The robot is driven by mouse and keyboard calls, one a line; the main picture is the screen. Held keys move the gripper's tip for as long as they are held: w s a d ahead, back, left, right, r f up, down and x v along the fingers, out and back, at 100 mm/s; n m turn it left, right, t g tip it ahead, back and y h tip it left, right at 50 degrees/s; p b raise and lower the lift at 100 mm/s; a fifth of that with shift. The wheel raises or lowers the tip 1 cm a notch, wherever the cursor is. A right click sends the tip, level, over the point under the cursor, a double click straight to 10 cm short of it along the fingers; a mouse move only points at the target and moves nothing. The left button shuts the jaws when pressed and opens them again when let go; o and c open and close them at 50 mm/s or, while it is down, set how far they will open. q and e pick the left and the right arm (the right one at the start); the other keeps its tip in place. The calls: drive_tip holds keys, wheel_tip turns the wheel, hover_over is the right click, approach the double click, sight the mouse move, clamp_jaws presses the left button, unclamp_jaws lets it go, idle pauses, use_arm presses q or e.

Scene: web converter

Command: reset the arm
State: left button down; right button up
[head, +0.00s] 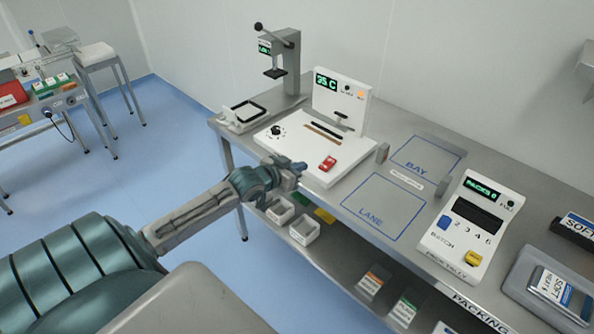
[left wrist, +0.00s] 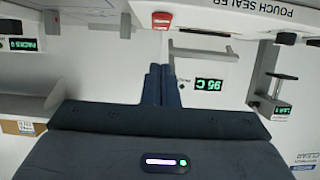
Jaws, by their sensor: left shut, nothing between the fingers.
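My left arm reaches in from the lower left in the head view. Its gripper (head: 297,167) is by the front edge of the white pouch sealer (head: 283,153), left of the red switch (head: 327,164). In the left wrist view the two dark fingers (left wrist: 161,84) are together with nothing between them. That view is upside down and shows the sealer's front label and red switch (left wrist: 162,20) at the top. Whether the gripper touches the sealer is not clear. My right gripper is in neither view.
The steel bench (head: 290,232) holds a lever press (head: 275,60) at the back left and a pack tally box (head: 468,228) at the right. The marked lane (head: 383,206) and bay are empty. Bins (head: 304,229) stand on the shelf below.

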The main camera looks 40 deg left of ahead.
use_arm(q)
drive_tip(key=shift+s, duration=0.4)
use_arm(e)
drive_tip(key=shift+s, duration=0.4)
